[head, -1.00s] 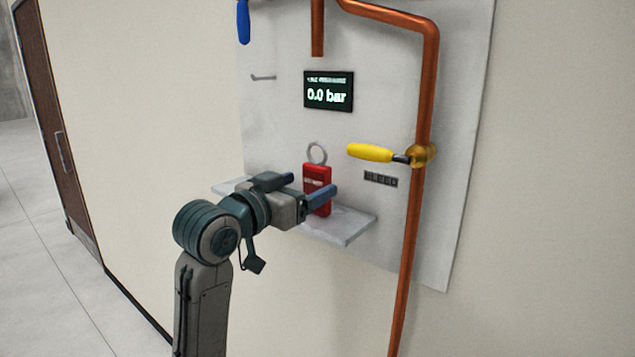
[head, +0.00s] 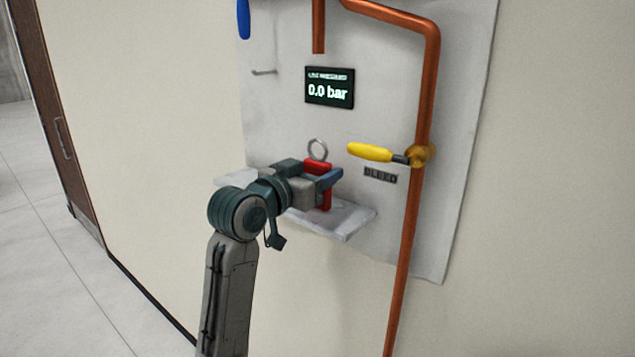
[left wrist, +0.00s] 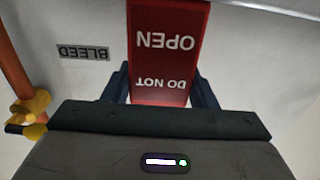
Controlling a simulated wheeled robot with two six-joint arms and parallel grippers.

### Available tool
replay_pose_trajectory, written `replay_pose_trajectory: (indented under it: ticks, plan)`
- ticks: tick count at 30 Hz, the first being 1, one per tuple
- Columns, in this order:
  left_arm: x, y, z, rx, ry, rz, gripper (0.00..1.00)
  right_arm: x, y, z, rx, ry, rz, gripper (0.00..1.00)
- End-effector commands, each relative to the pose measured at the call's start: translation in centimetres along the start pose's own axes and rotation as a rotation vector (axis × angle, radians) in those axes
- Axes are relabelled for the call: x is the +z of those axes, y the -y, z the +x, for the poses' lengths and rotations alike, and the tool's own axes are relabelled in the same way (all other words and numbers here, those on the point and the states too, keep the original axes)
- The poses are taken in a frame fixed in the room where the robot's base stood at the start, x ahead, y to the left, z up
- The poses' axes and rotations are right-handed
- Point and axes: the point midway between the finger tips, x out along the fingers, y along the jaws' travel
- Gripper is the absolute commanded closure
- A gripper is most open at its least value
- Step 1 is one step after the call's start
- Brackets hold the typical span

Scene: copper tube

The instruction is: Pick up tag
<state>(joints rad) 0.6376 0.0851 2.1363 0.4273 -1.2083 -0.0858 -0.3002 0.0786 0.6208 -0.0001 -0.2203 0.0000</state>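The red tag (head: 318,166) stands upright on a small grey shelf (head: 345,222), with a metal ring (head: 318,149) at its top. My left gripper (head: 321,171) is open around the tag, one finger on each side, and covers its middle in the head view. In the left wrist view the tag (left wrist: 168,50) appears upside down, reading "DO NOT OPEN", between the two fingers (left wrist: 161,88). Its edges look close to the fingers; I cannot tell whether they touch. My right gripper is not in view.
A yellow valve handle (head: 370,152) sticks out from a copper pipe (head: 411,210) to the right, above a "BLEED" label (head: 380,175). A display (head: 329,88) reads 0.0 bar. A small peg (head: 264,72) and a blue handle (head: 243,18) are at upper left.

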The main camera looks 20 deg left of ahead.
Motion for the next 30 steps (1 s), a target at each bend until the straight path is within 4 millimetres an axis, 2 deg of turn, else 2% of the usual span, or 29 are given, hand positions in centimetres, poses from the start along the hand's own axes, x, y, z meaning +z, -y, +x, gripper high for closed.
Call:
replay_pose_trajectory:
  ticks: [12, 23, 30]
  plan:
    - [-0.4, 0.0, 0.0, 0.0, -0.001, 0.001, 0.7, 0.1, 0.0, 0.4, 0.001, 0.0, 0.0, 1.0]
    - [-3.5, 0.0, 0.0, 0.0, -0.004, 0.002, 0.7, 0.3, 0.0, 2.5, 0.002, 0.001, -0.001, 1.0]
    - [-3.8, -3.2, -5.2, 0.002, -0.008, 0.001, 0.7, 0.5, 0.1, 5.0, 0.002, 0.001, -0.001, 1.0]
